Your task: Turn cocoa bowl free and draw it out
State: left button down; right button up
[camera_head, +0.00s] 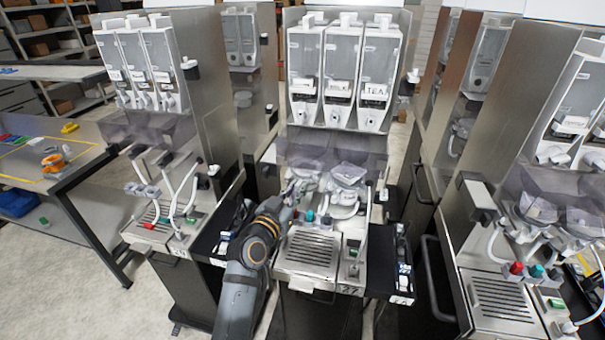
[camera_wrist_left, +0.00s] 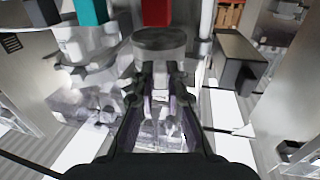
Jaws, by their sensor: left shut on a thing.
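The middle dispenser holds clear mixing bowls behind its smoky front cover; one pale bowl (camera_head: 347,175) shows at the right of its bowl row. My left gripper (camera_head: 298,190) reaches in at the left of that row and is shut on a bowl part, which I take to be the cocoa bowl. In the left wrist view the fingers (camera_wrist_left: 161,80) close around a narrow part below a round grey piece (camera_wrist_left: 160,42). The arm and cover hide most of this bowl, and I cannot tell whether it is turned. My right gripper is not in view.
Three canisters (camera_head: 340,75) stand above the bowls. A drip grate (camera_head: 310,248) lies below, with red and teal knobs (camera_head: 310,216) over it. A dark side tray (camera_head: 400,270) juts out at right. Similar dispensers (camera_head: 165,110) flank this one closely.

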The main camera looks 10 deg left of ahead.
pick_arm(q)
jog(key=shift+r, duration=0.3)
